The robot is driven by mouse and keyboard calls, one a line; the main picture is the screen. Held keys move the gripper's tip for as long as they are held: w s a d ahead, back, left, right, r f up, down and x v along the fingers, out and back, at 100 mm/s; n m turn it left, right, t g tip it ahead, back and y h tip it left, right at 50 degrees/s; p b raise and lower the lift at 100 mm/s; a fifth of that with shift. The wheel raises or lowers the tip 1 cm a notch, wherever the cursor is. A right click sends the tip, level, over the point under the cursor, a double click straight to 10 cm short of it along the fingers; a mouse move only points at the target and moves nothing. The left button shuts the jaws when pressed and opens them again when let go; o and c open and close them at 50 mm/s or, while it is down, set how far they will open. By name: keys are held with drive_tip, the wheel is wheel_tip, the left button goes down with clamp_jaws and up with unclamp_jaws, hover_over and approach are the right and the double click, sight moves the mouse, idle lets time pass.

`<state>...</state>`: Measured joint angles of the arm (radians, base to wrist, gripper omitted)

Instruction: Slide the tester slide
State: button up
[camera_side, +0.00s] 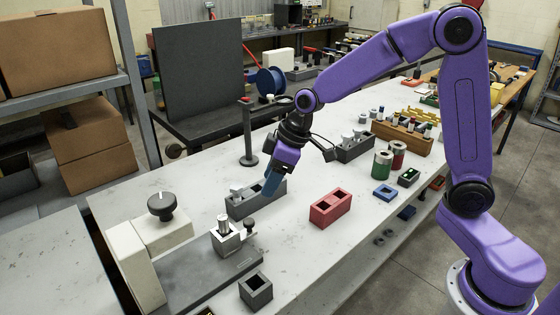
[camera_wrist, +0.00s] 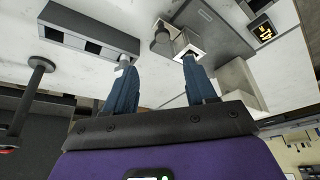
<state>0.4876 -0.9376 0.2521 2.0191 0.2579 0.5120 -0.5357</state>
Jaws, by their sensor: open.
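The tester's dark grey base plate (camera_side: 205,280) lies at the table's near left. On it stands the small metal slide block (camera_side: 229,243) with an upright silver plug and a black side knob (camera_side: 250,223). The wrist view also shows the slide block (camera_wrist: 183,42) and its knob (camera_wrist: 160,42). My gripper (camera_side: 270,186), with blue fingers, is above the grey socket block (camera_side: 258,205), behind and right of the slide block. In the wrist view my gripper (camera_wrist: 160,75) has its fingers wide apart with nothing between them. The right finger overlaps the plug in the picture; I cannot tell contact.
A cream tester body (camera_side: 135,262) with a black dial (camera_side: 161,206) stands left of the plate. A red socket block (camera_side: 331,208) and an open grey box (camera_side: 255,290) stand nearby. A dark post (camera_side: 247,135) rises behind my gripper. The table's middle is partly clear.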

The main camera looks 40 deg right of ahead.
drive_tip(key=shift+v, duration=2.4)
drive_tip(key=s+d+f+n+g+h, duration=0.1)
drive_tip(key=s+d, duration=0.2)
drive_tip(key=s, duration=1.1)
drive_tip(key=s+d+f+n+g+h, duration=0.1)
drive_tip(key=s+d+f+n+g, duration=0.1)
drive_tip(key=s, duration=1.2)
drive_tip(key=shift+s+d+n+h, duration=0.3)
drive_tip(key=shift+d+h, duration=0.1)
drive_tip(key=shift+d, duration=0.3)
